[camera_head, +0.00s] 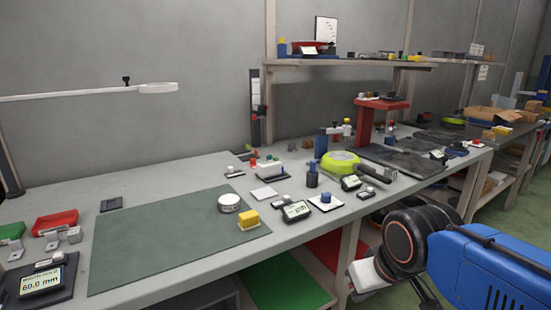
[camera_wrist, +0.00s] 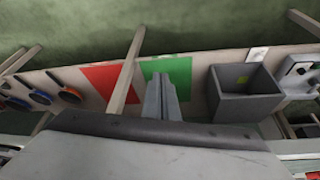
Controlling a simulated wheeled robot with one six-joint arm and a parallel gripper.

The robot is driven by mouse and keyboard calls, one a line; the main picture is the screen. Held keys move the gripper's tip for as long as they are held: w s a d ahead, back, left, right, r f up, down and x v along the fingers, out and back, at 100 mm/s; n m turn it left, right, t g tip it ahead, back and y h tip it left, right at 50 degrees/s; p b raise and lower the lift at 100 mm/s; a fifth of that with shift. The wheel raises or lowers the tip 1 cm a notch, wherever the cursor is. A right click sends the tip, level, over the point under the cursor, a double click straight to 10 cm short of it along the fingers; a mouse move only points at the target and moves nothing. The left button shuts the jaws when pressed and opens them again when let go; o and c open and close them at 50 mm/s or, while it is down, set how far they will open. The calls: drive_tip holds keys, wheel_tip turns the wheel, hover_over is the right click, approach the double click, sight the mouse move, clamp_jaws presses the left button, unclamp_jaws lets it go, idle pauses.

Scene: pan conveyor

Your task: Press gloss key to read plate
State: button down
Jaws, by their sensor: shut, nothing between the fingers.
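My gripper (camera_head: 366,277) is low at the right in the head view, in front of the bench edge and away from the instruments. In the wrist view its fingers (camera_wrist: 160,95) are together and empty. Small meters with displays stand on the bench: one (camera_head: 296,211) beside a yellow block, another (camera_head: 351,183) beside the lime-green ring. A white plate (camera_head: 264,194) lies flat behind the first meter. Another white plate (camera_head: 335,203) carries a dark blue-knobbed piece. I cannot tell which device bears the gloss key; labels are too small.
A green mat (camera_head: 150,243) covers the left bench. A display (camera_head: 41,284) at front left reads 60.0 mm. Below the bench, the wrist view shows a grey bin (camera_wrist: 228,108) and a green panel (camera_wrist: 178,72).

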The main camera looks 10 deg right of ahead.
wheel_tip(320, 180, up, 26)
drive_tip(key=n+t+h, duration=0.1)
drive_tip(key=n+t, duration=0.3)
drive_tip(key=n, duration=2.2)
hover_over(276, 159)
drive_tip(key=shift+s+r, duration=0.15)
drive_tip(key=shift+r, duration=0.05)
drive_tip(key=shift+f, duration=4.4)
drive_tip(key=shift+f, duration=0.2)
drive_tip(key=shift+f, duration=0.25)
